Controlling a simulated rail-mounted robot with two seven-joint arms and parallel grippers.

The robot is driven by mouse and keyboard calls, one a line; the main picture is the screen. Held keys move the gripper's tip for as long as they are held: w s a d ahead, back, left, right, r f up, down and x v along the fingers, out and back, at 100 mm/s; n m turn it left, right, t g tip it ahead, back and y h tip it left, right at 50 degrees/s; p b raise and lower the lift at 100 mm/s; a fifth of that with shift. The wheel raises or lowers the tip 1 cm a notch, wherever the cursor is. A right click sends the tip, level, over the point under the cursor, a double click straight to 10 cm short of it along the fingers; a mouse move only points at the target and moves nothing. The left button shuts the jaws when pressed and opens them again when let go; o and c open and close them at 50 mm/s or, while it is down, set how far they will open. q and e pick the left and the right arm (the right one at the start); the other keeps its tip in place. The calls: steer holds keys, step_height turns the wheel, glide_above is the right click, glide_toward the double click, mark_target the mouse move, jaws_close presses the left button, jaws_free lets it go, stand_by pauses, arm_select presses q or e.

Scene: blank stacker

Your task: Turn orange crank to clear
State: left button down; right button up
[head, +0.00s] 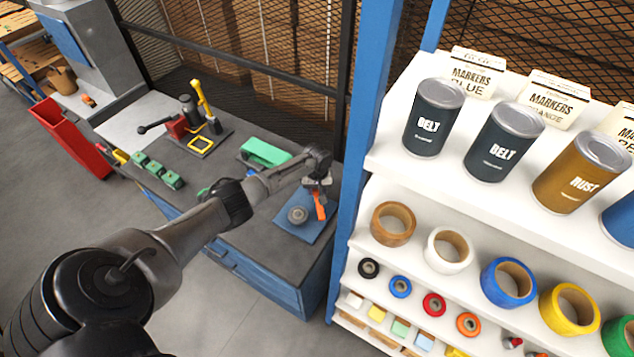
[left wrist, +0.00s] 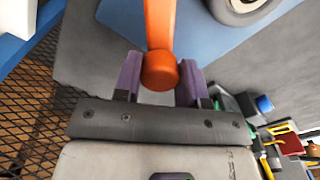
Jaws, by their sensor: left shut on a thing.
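The orange crank (head: 320,206) stands at the right end of the grey workbench, by a blue plate (head: 301,232) with a round grey part (head: 298,214) on it. My left gripper (head: 318,188) reaches the crank from above. In the left wrist view the crank's round orange knob (left wrist: 159,71) sits between the two purple fingers of my left gripper (left wrist: 158,82), which is shut on it. The orange arm of the crank runs up out of that picture. My right gripper is in neither view.
Green blocks (head: 158,170) and a green part (head: 265,152) lie on the workbench (head: 240,215). A black-handled press with a yellow lever (head: 202,97) stands behind.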

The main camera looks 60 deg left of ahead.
arm_select(q)
steer(key=n+p, duration=0.2)
steer(key=n, duration=0.1)
steer(key=shift+r+n, duration=0.15)
steer(key=shift+n, duration=0.25)
steer(key=shift+n+p, duration=1.1)
steer(key=shift+n, duration=0.7)
steer(key=c, duration=0.7)
jaws_free()
